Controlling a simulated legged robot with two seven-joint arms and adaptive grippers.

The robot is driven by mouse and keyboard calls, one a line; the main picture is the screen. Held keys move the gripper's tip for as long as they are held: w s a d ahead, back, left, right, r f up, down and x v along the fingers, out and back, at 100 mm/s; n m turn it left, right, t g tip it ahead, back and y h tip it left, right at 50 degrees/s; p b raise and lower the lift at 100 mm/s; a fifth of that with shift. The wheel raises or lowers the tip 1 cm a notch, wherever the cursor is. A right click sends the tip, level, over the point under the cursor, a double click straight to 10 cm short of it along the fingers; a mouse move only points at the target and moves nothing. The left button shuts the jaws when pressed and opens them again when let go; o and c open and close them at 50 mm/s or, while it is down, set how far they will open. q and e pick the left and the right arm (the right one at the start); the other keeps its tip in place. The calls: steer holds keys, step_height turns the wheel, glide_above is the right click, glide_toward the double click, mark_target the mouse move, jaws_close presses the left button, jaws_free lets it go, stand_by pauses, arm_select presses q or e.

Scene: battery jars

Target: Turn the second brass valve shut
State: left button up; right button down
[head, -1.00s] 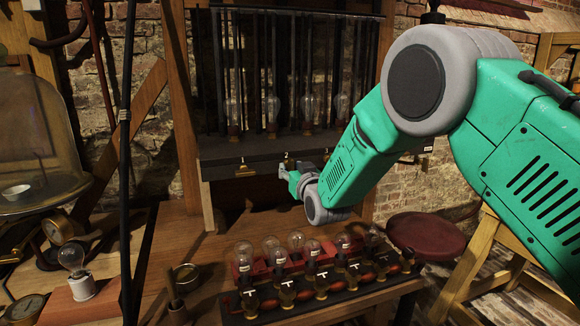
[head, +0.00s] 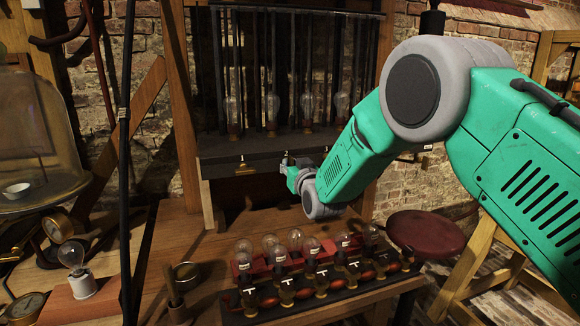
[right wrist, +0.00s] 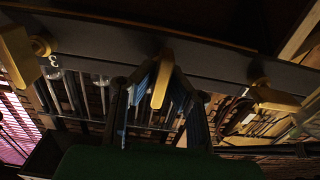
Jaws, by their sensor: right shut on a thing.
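The second brass valve (right wrist: 162,82) is in the middle of the right wrist view, on the dark front rail of the jar stand. Its flat lever stands between the two fingers of my right gripper (right wrist: 163,98), which is shut on it. In the head view the right gripper (head: 285,167) is at the rail's front edge and hides most of this valve. One brass valve (head: 245,168) shows to its left in the head view. In the right wrist view another valve (right wrist: 18,60) sits at the left by a "3" mark, and one (right wrist: 275,98) at the right. The left gripper is out of view.
Glass jars (head: 271,108) stand in the rack above the rail. Below, a red rack of bulbs (head: 280,262) and a row of T-handled fittings (head: 287,292) stand on the bench. A glass dome (head: 40,130) is at the left and a red stool (head: 425,233) at the right.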

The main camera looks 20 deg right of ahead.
steer(key=m+b, duration=0.1)
steer(key=m, duration=0.3)
steer(key=shift+d+f+b, duration=0.15)
steer(key=shift+b, duration=0.25)
steer(key=m+b, duration=0.2)
steer(key=m, duration=0.2)
steer(key=shift+d+f+m, duration=0.1)
steer(key=shift+m, duration=0.2)
steer(key=shift+f+m+b, duration=0.15)
steer(key=shift+m+b, duration=1.55)
steer(key=shift+m, duration=0.55)
steer(key=shift+f+m+b, duration=0.1)
steer(key=shift+m+b, duration=1.55)
steer(key=shift+m, duration=0.6)
steer(key=c, duration=1.6)
jaws_free()
steer(key=shift+d, duration=0.1)
